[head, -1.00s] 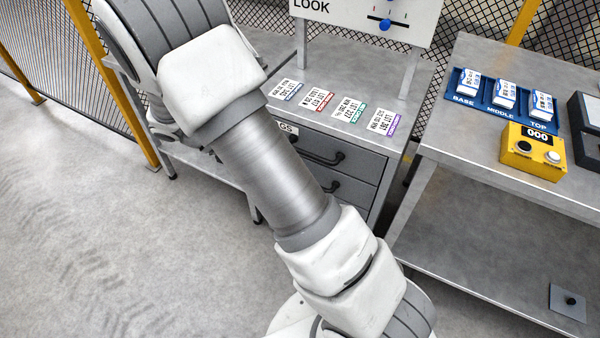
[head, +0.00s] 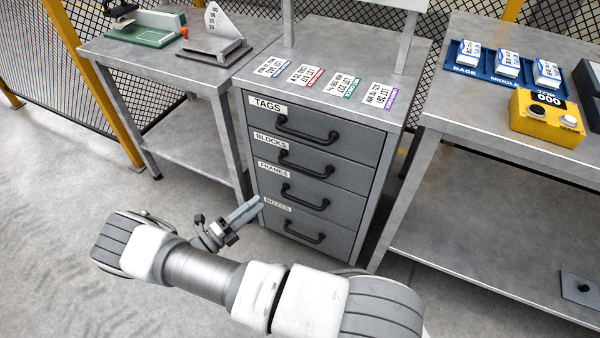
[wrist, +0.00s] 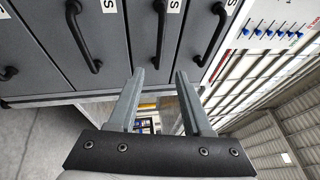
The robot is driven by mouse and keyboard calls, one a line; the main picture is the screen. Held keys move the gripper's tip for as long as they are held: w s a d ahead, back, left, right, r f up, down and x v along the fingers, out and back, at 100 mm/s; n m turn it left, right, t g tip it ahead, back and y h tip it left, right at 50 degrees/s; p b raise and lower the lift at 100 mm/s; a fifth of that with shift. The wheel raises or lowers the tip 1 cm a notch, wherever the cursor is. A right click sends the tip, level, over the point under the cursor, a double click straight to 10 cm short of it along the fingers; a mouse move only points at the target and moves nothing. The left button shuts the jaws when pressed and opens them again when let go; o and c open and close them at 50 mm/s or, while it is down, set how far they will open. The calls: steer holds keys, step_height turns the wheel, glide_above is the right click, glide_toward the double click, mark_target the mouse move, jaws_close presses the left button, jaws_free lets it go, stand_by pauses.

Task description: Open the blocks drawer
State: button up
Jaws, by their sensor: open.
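The blocks drawer (head: 345,174) is second from the top in a grey cabinet, under the TAGS drawer. It looks shut, flush with the other fronts. Its black bar handle (head: 306,164) is clear of my gripper; it also shows as an upright bar in the turned wrist view (wrist: 160,38). My gripper (head: 254,207) is open and empty, low and left of the cabinet front, appearing beside the FRAMES and BOXES labels in the head view. In the wrist view my gripper's fingers (wrist: 160,78) are apart with nothing between them; the handles lie beyond their tips.
The TAGS (head: 308,128), FRAMES (head: 305,198) and BOXES (head: 304,232) handles are close above and below. Cards (head: 342,86) lie on the cabinet top. A bench (head: 215,78) stands left, another table (head: 440,118) right. Floor in front of the cabinet looks free.

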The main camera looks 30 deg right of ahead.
mark_target(300, 167)
steer(key=b+x, duration=0.1)
steer(key=x, duration=1.6)
steer(key=shift+d, duration=0.15)
jaws_close()
stand_by(0.8)
